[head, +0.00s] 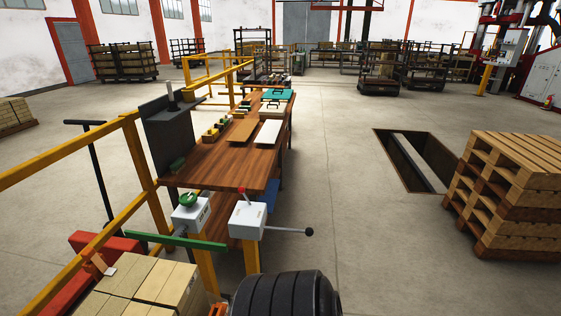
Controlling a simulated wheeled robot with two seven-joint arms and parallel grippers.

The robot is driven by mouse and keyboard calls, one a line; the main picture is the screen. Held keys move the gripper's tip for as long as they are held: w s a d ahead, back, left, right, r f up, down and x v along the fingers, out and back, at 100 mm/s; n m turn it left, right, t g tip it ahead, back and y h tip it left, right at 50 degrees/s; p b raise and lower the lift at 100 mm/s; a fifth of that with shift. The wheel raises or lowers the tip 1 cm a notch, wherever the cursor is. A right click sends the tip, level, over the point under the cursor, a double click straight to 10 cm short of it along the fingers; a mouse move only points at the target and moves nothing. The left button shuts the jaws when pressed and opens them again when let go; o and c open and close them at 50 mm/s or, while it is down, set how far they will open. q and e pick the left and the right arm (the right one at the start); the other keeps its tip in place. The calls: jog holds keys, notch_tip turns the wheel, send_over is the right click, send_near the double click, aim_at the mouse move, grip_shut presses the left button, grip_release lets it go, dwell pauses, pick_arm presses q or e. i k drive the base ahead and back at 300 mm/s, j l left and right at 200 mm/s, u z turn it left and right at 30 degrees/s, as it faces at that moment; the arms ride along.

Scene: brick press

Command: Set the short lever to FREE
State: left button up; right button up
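Two pale control boxes stand on yellow posts at the near end of the wooden workbench. The left box (191,217) carries a green round knob (188,199). A green bar (175,241) runs level in front of it. I cannot tell which of these is the short lever, and no FREE marking is legible. Neither gripper is in view.
The wooden workbench (215,165) holds boards and small blocks. A yellow railing (70,155) runs along the left. Stacked bricks (140,285) lie at the lower left. Right of the bench the floor is open, up to a rectangular pit (420,165) and stacked wooden pallets (512,185).

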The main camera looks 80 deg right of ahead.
aim_at(241, 191)
jog(key=z, duration=2.3)
jog(key=u, duration=0.6)
jog(key=i+l+u, duration=0.1)
jog(key=l+u, duration=0.8)
jog(key=l, duration=0.2)
jog(key=k+l+u, duration=0.1)
jog(key=l+u, duration=0.35)
jog(key=k+l, duration=0.1)
jog(key=l, duration=0.35)
jog(key=k+l+u, duration=0.1)
jog(key=l, duration=0.3)
jog(key=k+l, duration=0.1)
jog(key=l, duration=0.35)
jog(key=k+l, duration=0.1)
jog(key=l, duration=0.3)
jog(key=k+l+u, duration=0.1)
jog(key=l, duration=0.3)
jog(key=k+l, duration=0.1)
jog(key=l, duration=0.35)
jog(key=k+l+u, duration=0.1)
jog(key=l, duration=0.3)
jog(key=k+l, duration=0.15)
jog(key=l, duration=0.25)
jog(key=i+l+u, duration=0.1)
jog(key=i+u, duration=0.3)
